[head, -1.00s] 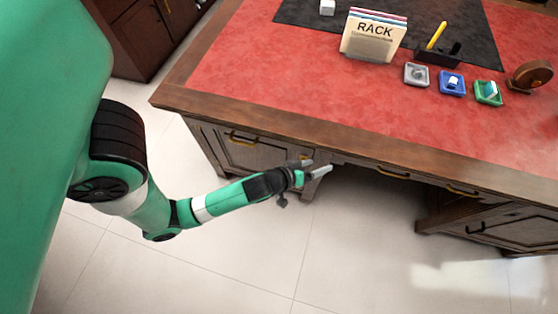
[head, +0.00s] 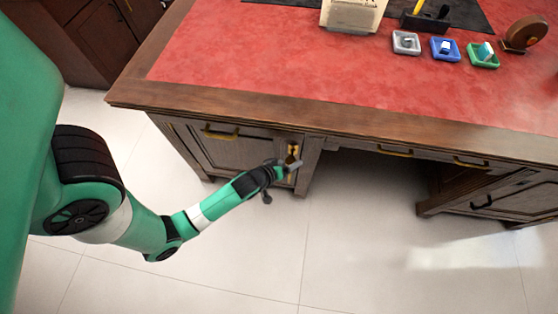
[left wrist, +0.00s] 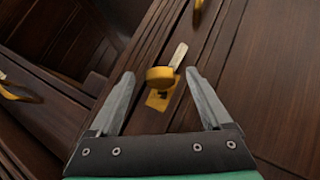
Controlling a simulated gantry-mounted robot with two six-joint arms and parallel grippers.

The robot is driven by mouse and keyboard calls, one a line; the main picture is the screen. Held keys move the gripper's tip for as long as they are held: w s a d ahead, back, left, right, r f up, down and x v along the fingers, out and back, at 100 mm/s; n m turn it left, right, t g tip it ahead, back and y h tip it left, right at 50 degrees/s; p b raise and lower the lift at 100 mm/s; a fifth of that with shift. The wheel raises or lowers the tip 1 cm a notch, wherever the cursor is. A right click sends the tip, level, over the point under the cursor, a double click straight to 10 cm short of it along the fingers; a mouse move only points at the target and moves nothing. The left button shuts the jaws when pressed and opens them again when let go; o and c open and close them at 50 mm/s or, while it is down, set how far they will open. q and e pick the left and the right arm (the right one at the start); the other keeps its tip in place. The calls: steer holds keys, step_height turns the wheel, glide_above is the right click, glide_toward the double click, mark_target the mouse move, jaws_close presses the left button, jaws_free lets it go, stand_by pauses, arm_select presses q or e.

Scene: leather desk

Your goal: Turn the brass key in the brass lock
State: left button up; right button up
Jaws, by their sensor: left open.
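My left gripper (head: 291,164) is at the front of the desk's left cabinet, beside small brass fittings (head: 294,149). In the left wrist view its two grey fingers (left wrist: 160,75) are spread wide, with nothing held. Between them shows a rounded brass piece (left wrist: 159,77), which looks like the brass key's head, with a pale flat strip (left wrist: 178,55) beside it. Just below it is a brass plate (left wrist: 157,100) with a dark mark, which looks like the brass lock. I cannot tell how far the key sits in the lock. My right gripper is not in view.
The wooden desk (head: 230,104) has a red leather top with a rack, small trays (head: 406,42) and a pen holder at the back. A brass drawer handle (head: 220,133) is left of my gripper. Floor in front is clear.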

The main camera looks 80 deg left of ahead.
arm_select(q)
steer(key=shift+b+x, duration=0.4)
steer(key=shift+x, duration=0.95)
